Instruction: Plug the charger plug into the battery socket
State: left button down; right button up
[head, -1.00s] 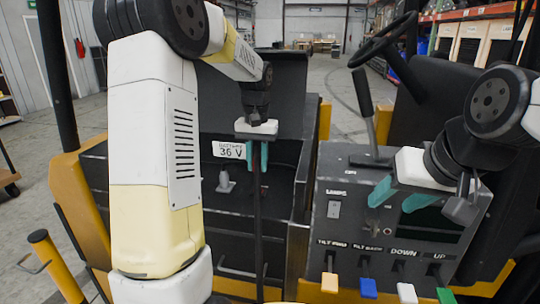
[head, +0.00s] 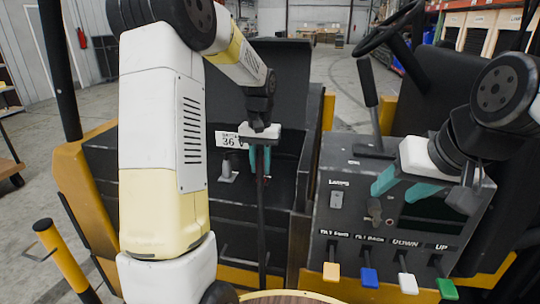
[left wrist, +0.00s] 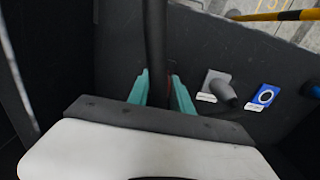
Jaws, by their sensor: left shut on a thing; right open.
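My left gripper (head: 260,160) is shut on the dark charger plug (left wrist: 158,88), whose thick black cable (head: 262,225) hangs straight down; the fingers hide most of the plug. The gripper is inside the open battery compartment. A grey cylindrical fitting on a plate, apparently the battery socket (head: 228,172), stands just left of the gripper, below the "36 V" label (head: 229,139). In the left wrist view the fitting (left wrist: 222,92) is right of the fingers, apart from them. My right gripper (head: 394,192) is open and empty in front of the control panel.
The control panel (head: 345,225) is at the right, with a lamp switch, a key and several coloured levers along its front. A steering wheel (head: 388,35) is behind it. The compartment's dark walls enclose the left gripper. A blue ring sign (left wrist: 264,97) is beside the fitting.

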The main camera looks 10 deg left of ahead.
aim_at(260, 151)
pick_arm(q)
jog(key=shift+f, duration=0.65)
jog(key=shift+f, duration=0.6)
dwell(1.6)
jog(key=c, duration=1.1)
grip_release()
jog(key=shift+o, duration=0.2)
notch_tip(260, 151, up, 7)
jog(key=shift+r, duration=0.4)
